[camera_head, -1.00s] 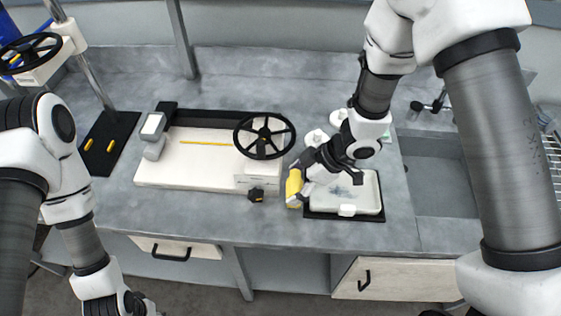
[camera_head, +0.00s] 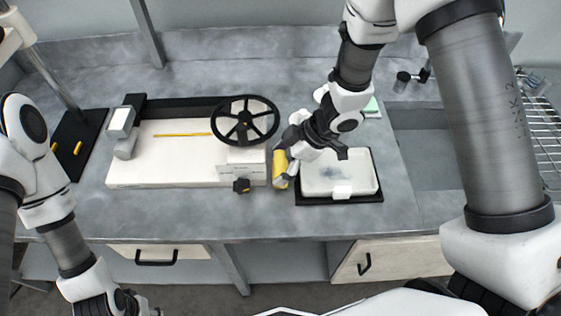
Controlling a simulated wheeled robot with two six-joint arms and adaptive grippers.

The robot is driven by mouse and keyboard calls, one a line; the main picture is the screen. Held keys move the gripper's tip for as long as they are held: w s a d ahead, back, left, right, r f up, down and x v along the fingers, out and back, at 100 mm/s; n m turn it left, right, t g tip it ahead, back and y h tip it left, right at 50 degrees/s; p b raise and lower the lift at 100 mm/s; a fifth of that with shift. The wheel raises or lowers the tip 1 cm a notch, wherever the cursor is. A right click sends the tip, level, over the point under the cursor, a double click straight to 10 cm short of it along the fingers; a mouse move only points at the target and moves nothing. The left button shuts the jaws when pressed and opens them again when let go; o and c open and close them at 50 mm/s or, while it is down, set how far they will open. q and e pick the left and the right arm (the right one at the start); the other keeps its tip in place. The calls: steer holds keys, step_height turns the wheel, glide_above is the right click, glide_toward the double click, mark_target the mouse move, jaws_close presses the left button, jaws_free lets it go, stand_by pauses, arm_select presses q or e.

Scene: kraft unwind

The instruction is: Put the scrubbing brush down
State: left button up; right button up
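A yellow item (camera_head: 279,165), which looks like the scrubbing brush, is at the counter between the white machine and the tray. My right gripper (camera_head: 290,168) is right against it, reaching down from the upper right. Part of the item is hidden by the gripper. I cannot tell whether the fingers are closed on it or only beside it. My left arm is at the left edge, and its gripper does not show clearly.
A white tray (camera_head: 357,174) with a dark smudge lies on a black mat (camera_head: 345,201) right of the yellow item. The white machine (camera_head: 160,171) with a black handwheel (camera_head: 245,122) stands to the left. A sink (camera_head: 430,160) is on the right. The counter's front strip is clear.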

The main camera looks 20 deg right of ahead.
steer(key=shift+o, duration=1)
steer(key=shift+a, duration=0.1)
steer(key=shift+r, duration=0.15)
steer(key=p+v, duration=0.4)
steer(key=v, duration=0.8)
steer(key=shift+p, duration=0.3)
steer(key=shift+w, duration=0.1)
